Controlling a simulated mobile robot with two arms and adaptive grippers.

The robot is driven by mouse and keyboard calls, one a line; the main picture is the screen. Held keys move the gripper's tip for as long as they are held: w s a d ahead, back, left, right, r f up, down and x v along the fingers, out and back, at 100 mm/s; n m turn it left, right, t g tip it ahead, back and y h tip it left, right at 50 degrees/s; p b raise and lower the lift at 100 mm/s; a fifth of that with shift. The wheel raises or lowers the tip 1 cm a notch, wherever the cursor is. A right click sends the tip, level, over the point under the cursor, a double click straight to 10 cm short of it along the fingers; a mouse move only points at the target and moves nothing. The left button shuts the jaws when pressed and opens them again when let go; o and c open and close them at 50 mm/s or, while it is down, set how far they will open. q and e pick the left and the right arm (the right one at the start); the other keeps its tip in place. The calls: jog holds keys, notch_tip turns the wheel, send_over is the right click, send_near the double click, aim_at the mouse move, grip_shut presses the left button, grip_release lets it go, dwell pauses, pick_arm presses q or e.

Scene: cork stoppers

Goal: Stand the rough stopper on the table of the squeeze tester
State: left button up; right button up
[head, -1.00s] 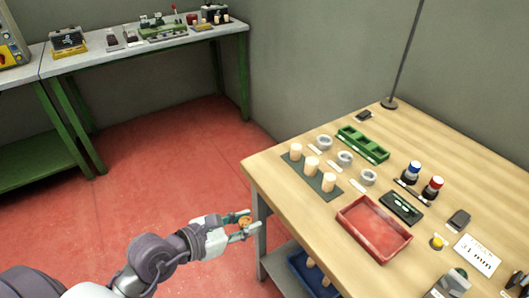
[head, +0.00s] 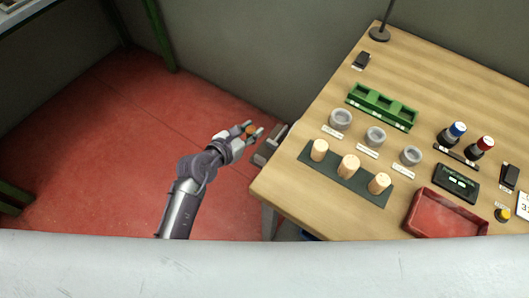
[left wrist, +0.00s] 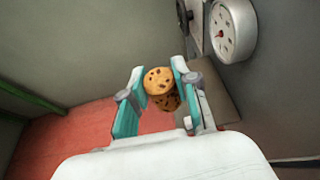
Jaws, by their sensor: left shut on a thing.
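My left gripper (head: 249,130) is shut on a brown, dark-pitted cork, the rough stopper (head: 247,129). In the left wrist view the stopper (left wrist: 158,81) sits between the two teal fingers, its speckled round end and side showing. A grey device (head: 269,147), apparently the squeeze tester, stands just right of the gripper, partly hidden by the workbench. In the left wrist view its round white dial (left wrist: 234,29) is at upper right, with a brownish-grey plate (left wrist: 218,88) behind the right finger. I cannot tell whether the stopper touches the plate. My right gripper is not in view.
The wooden workbench (head: 285,185) is at the right, its left corner near my arm. It holds a dark mat (head: 334,170) with three pale stoppers, three grey rings, a green tray (head: 382,104) and a red tray (head: 440,215). Red floor (head: 110,140) lies left.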

pick_arm(q)
jog(key=d+f, duration=0.1)
jog(key=d, duration=0.3)
jog(key=b, duration=0.2)
send_over(272, 145)
jog(key=s+a, duration=0.2)
jog(key=shift+m+g, duration=0.3)
notch_tip(272, 145, down, 6)
jog(key=shift+s+f, duration=0.1)
notch_tip(272, 145, down, 4)
jog(key=shift+f+b, duration=0.15)
jog(key=shift+b, duration=1.1)
jog(key=shift+h, duration=0.3)
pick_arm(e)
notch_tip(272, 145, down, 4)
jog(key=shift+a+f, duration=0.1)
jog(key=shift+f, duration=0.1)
pick_arm(q)
jog(key=o, duration=0.7)
jog(key=shift+f, duration=0.1)
jog(key=shift+o, duration=0.2)
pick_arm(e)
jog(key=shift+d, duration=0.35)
pick_arm(q)
jog(key=shift+d, duration=0.1)
